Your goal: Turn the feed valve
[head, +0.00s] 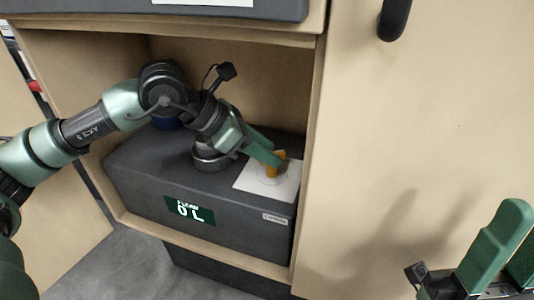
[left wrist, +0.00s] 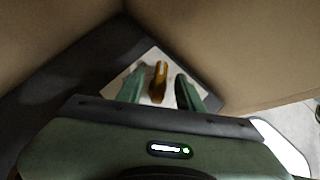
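The feed valve is a small orange-yellow handle (head: 276,163) on a white plate (head: 285,186) on top of a dark grey box. In the left wrist view the handle (left wrist: 158,82) stands upright between the two green fingers of my left gripper (left wrist: 161,80), with a gap on each side. In the head view my left gripper (head: 268,158) reaches down to the handle and hides part of it. My right gripper (head: 508,245) is at the lower right, cut off by the picture edge and away from the valve.
The dark grey box (head: 140,185) with a green label sits inside an open wooden cabinet (head: 309,140). Cabinet walls stand close to the plate. A wooden panel (head: 430,130) with a black handle (head: 394,18) fills the right. A blue item (head: 167,123) shows behind my left arm.

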